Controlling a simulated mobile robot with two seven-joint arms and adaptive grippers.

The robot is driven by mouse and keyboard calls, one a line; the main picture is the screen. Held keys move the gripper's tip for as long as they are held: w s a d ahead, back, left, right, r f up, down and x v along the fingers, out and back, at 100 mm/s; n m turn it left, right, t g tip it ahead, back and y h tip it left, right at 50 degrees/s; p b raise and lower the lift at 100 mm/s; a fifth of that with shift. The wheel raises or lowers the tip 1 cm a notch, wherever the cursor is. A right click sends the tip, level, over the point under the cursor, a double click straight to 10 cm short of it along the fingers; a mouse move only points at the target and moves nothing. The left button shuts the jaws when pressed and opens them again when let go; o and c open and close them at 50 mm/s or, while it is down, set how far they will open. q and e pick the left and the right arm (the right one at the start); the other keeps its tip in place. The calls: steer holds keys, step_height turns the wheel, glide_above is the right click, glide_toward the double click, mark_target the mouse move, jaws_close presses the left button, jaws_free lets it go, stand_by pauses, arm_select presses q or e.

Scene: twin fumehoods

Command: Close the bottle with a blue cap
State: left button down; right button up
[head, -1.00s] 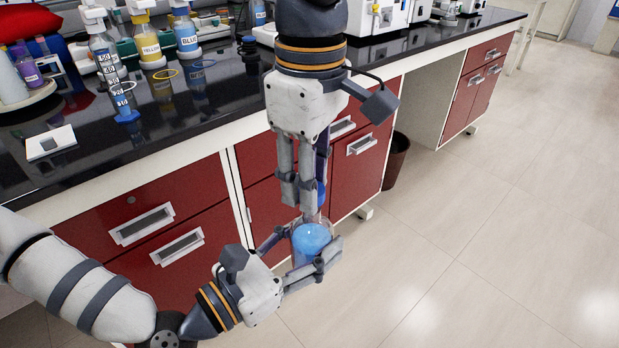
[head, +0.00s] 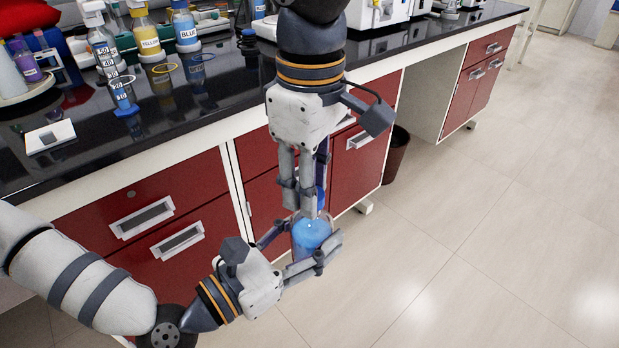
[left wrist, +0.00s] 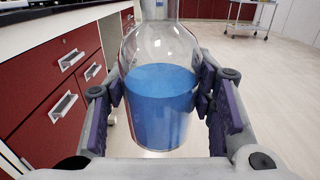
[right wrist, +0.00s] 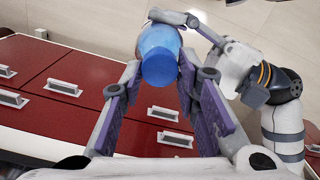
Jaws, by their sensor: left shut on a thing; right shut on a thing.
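A clear round bottle (head: 308,241) with blue liquid is held upright in front of the bench. My left gripper (head: 298,256) is shut around its body; the left wrist view shows the bottle (left wrist: 160,95) between both finger pads. Its mouth is cut off at the top of that view. My right gripper (head: 307,206) points down directly above the bottle, shut on a blue cap (head: 321,196). In the right wrist view the cap (right wrist: 160,68) sits between the fingertips, in line with the bottle behind it. The fingers hide whether cap and neck touch.
The black bench top (head: 190,115) carries a yellow-labelled bottle (head: 149,40), a blue-labelled bottle (head: 185,30) and a graduated cylinder (head: 118,85). Red drawers (head: 150,215) stand close behind my grippers. A dark bin (head: 396,155) is on the floor. The floor to the right is clear.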

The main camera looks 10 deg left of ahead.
steer(key=shift+f, duration=0.35)
steer(key=m, duration=0.5)
steer(key=shift+w+d, duration=0.1)
steer(key=m, duration=0.3)
steer(key=shift+m, duration=0.3)
steer(key=m, duration=0.5)
steer(key=o, duration=0.7)
steer(key=shift+r, duration=2.3)
